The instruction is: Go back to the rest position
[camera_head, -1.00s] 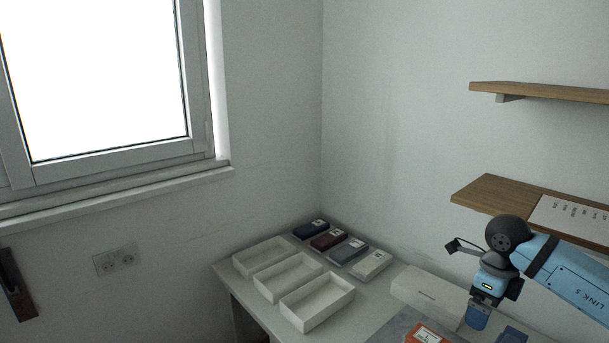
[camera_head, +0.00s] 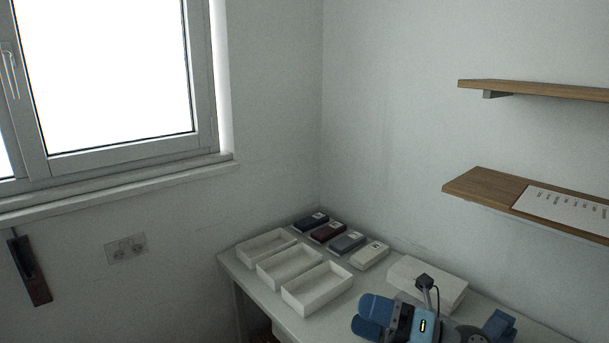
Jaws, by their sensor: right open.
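My right gripper (camera_head: 372,317) is low in the head view, over the front right part of the table (camera_head: 232,263). Its blue fingers point left and are open, with nothing seen between them. It is in front of a white box (camera_head: 408,274) and to the right of the open trays. My left gripper is out of view.
Three open white trays (camera_head: 266,246) stand in a row on the table's left side. Behind them lie several small packs: dark blue (camera_head: 305,224), dark red (camera_head: 325,233), grey (camera_head: 344,244) and white (camera_head: 369,254). Two wooden shelves (camera_head: 484,188) hang on the right wall.

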